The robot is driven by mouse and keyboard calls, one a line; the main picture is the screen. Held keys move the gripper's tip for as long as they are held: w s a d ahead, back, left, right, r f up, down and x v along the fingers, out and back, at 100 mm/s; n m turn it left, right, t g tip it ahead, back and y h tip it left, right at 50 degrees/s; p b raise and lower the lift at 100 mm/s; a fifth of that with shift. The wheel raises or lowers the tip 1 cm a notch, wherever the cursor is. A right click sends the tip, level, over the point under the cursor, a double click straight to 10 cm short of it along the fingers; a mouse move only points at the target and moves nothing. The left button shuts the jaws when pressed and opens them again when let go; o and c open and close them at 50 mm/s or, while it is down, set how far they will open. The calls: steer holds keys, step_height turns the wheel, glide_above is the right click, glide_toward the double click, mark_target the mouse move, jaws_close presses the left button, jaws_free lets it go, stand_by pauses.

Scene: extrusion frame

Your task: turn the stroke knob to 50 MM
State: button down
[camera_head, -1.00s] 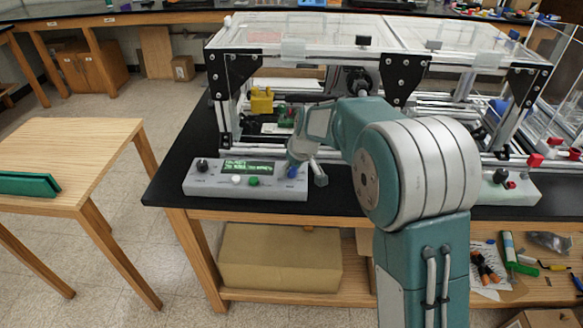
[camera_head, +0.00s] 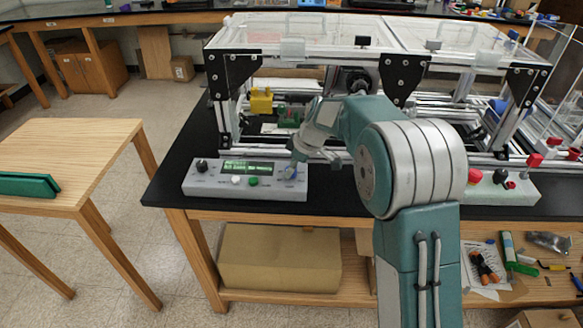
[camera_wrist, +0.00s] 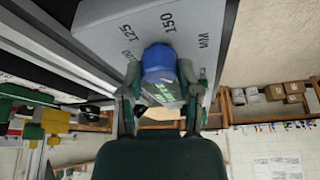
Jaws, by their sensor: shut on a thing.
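The blue stroke knob (camera_wrist: 160,62) is on a light grey control box (camera_head: 245,188) at the front edge of the black bench. In the wrist view, numbers including 125 and 150 are printed on the panel beyond the knob. Part of another number shows by the left finger. My gripper (camera_wrist: 161,84) has one finger on each side of the knob and is shut on it. In the head view my gripper (camera_head: 292,172) is at the box's right end and hides most of the knob. The knob's pointer is not readable. The box's lit display (camera_head: 248,167) is too small to read.
A second box (camera_head: 520,192) with a red button is to the right.

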steer(key=shift+f, duration=0.2)
steer(key=shift+c, duration=1.5)
jaws_free()
steer(key=shift+r, duration=0.1)
steer(key=shift+r, duration=0.1)
steer(key=shift+d+r, duration=0.15)
steer(key=shift+r, duration=0.25)
steer(key=v, duration=1)
steer(key=shift+d+r, duration=0.2)
steer(key=shift+r, duration=0.15)
steer(key=shift+s, duration=0.1)
